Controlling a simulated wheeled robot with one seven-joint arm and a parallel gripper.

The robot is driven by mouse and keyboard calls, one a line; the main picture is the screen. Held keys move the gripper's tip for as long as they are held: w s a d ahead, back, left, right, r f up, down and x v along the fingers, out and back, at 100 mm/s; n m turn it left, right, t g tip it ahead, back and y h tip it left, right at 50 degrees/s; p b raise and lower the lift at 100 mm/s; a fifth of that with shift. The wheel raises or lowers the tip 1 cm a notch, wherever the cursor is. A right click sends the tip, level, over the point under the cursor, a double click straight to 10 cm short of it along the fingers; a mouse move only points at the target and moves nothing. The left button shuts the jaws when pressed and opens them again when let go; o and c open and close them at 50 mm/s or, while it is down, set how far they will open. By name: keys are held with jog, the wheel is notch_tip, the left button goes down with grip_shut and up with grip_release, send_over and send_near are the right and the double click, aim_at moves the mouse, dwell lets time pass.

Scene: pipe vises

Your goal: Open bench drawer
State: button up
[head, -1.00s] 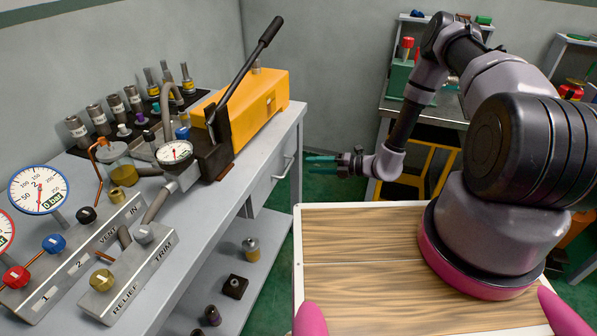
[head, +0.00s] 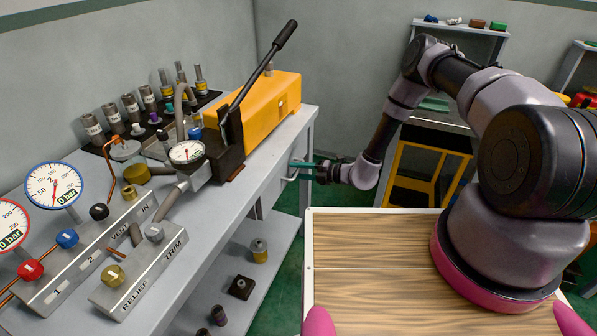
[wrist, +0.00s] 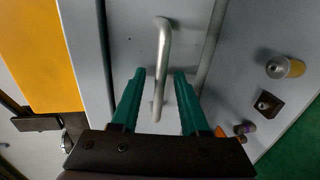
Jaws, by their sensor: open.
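The bench drawer (head: 269,198) is a grey front under the bench top, and it looks shut. Its bar handle (wrist: 162,58) is a pale metal bow in the wrist view; in the head view it is partly hidden by my fingers. My gripper (wrist: 158,88) is open, with green fingers on either side of the handle, one to its left and one to its right. In the head view my gripper (head: 294,170) is at the drawer front. I cannot tell whether a finger touches the handle.
The grey bench (head: 297,126) carries a yellow pump (head: 268,110) with a long black lever, gauges and valve blocks. Its lower shelf (head: 270,280) holds several small parts. My wooden deck is beside the bench. Another table with a yellow frame (head: 428,165) stands behind.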

grip_shut()
dwell(1.4)
